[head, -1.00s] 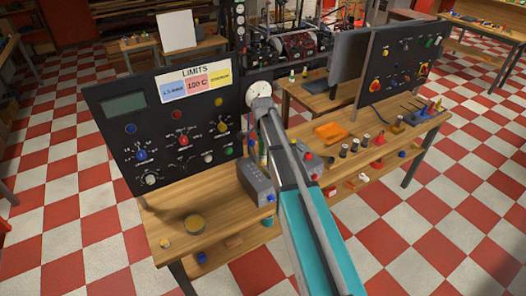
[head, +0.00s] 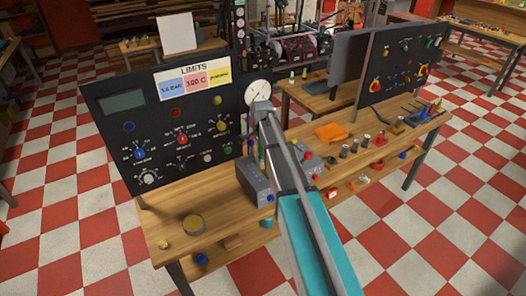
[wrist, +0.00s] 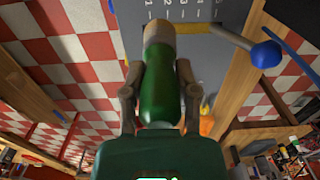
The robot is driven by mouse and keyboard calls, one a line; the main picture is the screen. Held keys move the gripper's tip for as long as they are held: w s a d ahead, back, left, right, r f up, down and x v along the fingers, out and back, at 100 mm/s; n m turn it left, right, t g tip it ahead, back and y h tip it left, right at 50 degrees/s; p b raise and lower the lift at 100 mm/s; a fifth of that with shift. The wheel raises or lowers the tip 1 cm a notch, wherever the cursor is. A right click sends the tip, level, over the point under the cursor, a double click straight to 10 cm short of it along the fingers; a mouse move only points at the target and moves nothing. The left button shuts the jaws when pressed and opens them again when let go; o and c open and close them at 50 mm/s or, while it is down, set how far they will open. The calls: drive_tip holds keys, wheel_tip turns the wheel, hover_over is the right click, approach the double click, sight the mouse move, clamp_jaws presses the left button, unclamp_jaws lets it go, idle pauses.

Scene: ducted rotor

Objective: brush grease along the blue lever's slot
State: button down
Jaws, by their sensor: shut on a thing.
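In the wrist view my gripper (wrist: 159,75) is shut on a green-handled brush (wrist: 160,100), which points away from the palm. The brush's pale tan end (wrist: 158,35) lies over or against a grey face with numbered marks (wrist: 180,10); I cannot tell whether it touches. In the head view the grey box (head: 254,180) with the blue knob (head: 270,198) stands on the bench, and my arm hides the gripper.
A round tin with yellowish contents (head: 193,224) sits on the wooden bench (head: 170,205). A black control panel (head: 110,155) stands behind it. An orange cloth (head: 331,132) and several small posts and knobs are to the right.

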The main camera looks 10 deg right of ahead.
sight(262, 159)
wheel_tip(262, 159, down, 6)
drive_tip(key=b, duration=0.5)
drive_tip(key=shift+w+d+r, duration=0.1)
drive_tip(key=shift+d+r, duration=0.1)
drive_tip(key=shift+d, duration=0.05)
drive_tip(key=shift+w+d, duration=0.25)
drive_tip(key=shift+d, duration=0.55)
drive_tip(key=shift+w+d, duration=0.25)
drive_tip(key=shift+d, duration=0.55)
drive_tip(key=shift+a+f, duration=0.1)
drive_tip(key=shift+a, duration=0.15)
drive_tip(key=shift+s+a, duration=0.45)
drive_tip(key=shift+a, duration=0.6)
drive_tip(key=shift+s+a+r+p, duration=0.15)
drive_tip(key=shift+a+r+p, duration=0.35)
drive_tip(key=shift+r+p, duration=0.25)
wheel_tip(262, 159, up, 6)
drive_tip(key=p, duration=0.6)
drive_tip(key=shift+r, duration=0.1)
